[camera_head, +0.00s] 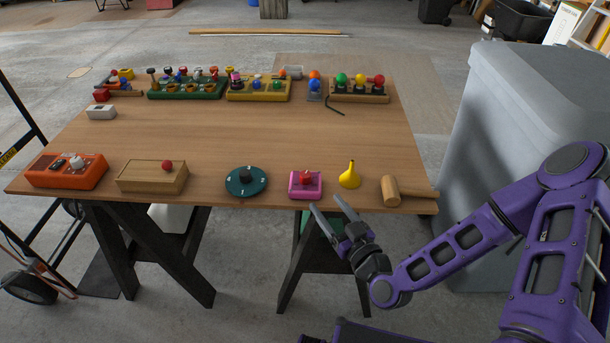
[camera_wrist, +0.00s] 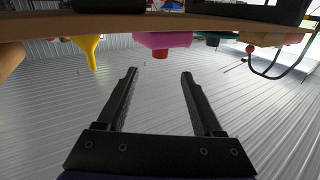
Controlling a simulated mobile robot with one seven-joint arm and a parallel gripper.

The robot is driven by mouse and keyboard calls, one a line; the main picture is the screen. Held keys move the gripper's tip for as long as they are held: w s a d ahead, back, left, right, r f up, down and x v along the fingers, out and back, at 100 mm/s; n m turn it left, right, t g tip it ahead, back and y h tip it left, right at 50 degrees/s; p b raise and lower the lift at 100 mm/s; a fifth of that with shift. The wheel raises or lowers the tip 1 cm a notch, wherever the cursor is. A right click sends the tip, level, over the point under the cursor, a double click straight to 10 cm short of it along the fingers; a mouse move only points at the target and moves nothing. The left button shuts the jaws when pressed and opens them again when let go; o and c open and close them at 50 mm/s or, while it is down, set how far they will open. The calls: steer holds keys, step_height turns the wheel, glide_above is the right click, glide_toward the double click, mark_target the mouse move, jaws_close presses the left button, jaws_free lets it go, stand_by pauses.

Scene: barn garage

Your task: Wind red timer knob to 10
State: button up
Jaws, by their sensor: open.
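A small pink timer box (camera_head: 305,191) with a red knob (camera_head: 306,177) on top sits near the front edge of the wooden table. The number marks are too small to read. The wrist view is upside down and shows the pink box (camera_wrist: 165,40) with the red knob (camera_wrist: 160,54) pointing down, in line with the gap between my fingers. My gripper (camera_head: 326,203) is open and empty, in front of the table's front edge, just right of the pink box. It is apart from the knob; both fingers of my gripper (camera_wrist: 159,73) show in the wrist view.
On the table (camera_head: 270,135), a dark green dial (camera_head: 246,188) stands left of the timer. A yellow funnel-like object (camera_head: 350,176) and a wooden mallet (camera_head: 391,191) lie to its right. A grey bin (camera_head: 480,150) stands right of the table. The table's middle is clear.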

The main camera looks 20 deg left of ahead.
mark_target(308, 180)
steer(key=x, duration=1.2)
steer(key=shift+w, duration=0.1)
jaws_close()
